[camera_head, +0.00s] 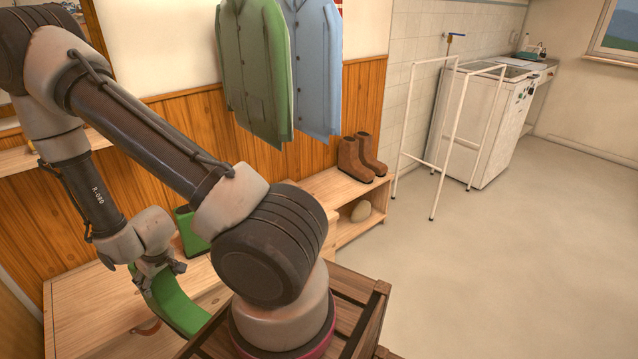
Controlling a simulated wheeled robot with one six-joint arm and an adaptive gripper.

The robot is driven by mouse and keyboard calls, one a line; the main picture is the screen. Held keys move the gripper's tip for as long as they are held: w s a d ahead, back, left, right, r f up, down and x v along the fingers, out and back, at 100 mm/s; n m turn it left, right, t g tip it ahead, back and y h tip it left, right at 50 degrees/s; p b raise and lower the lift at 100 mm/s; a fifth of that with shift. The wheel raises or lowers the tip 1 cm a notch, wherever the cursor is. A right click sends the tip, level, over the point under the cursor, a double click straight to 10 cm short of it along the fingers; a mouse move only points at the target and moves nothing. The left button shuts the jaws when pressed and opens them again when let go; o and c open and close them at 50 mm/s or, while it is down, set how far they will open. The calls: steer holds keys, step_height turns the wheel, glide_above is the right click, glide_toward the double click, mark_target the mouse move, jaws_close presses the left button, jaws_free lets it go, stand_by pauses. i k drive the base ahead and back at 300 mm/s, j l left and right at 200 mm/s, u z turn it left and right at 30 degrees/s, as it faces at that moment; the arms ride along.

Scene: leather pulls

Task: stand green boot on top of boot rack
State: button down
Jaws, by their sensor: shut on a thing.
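My gripper (163,272) points down at the lower left and is shut on a curved green piece (172,304). This looks like a green boot held at its upper end; its lower end is hidden behind my arm and a crate. Another green boot shape (190,232) shows just behind the gripper, above the wooden bench top, partly covered by my wrist. The boot rack (322,190) is a low two-level wooden shelf against the panelled wall, right of my arm. A pair of brown boots (360,158) stands upright at the right end of its top; my arm hides its left end.
A pale wooden cabinet (85,305) with a brown leather pull (147,328) is at the lower left. A rounded tan object (361,211) lies on the rack's lower shelf. Green and blue jackets (252,70) hang above. A white frame (447,150) stands right. The right floor is clear.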

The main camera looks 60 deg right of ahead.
mark_target(321, 190)
steer(key=k+z, duration=0.1)
steer(key=z, duration=0.3)
steer(key=k+z, duration=0.1)
steer(key=z, duration=2)
steer(key=i+z, duration=0.15)
steer(key=z, duration=0.35)
steer(key=i+z, duration=0.15)
steer(key=z, duration=0.35)
steer(key=i+j, duration=0.25)
steer(key=i, duration=0.25)
steer(key=i+j, duration=0.25)
steer(key=i, duration=0.25)
steer(key=i+j, duration=0.3)
steer(key=i, duration=0.15)
steer(key=i+l+u, duration=0.1)
steer(key=i+u, duration=0.15)
steer(key=i, duration=0.15)
steer(key=i+l+u, duration=0.25)
steer(key=i, duration=0.2)
steer(key=u, duration=0.45)
steer(key=j+u, duration=0.1)
steer(key=u, duration=1.7)
steer(key=i+u, duration=0.1)
steer(key=u, duration=0.3)
steer(key=i, duration=0.4)
steer(key=j+u, duration=0.05)
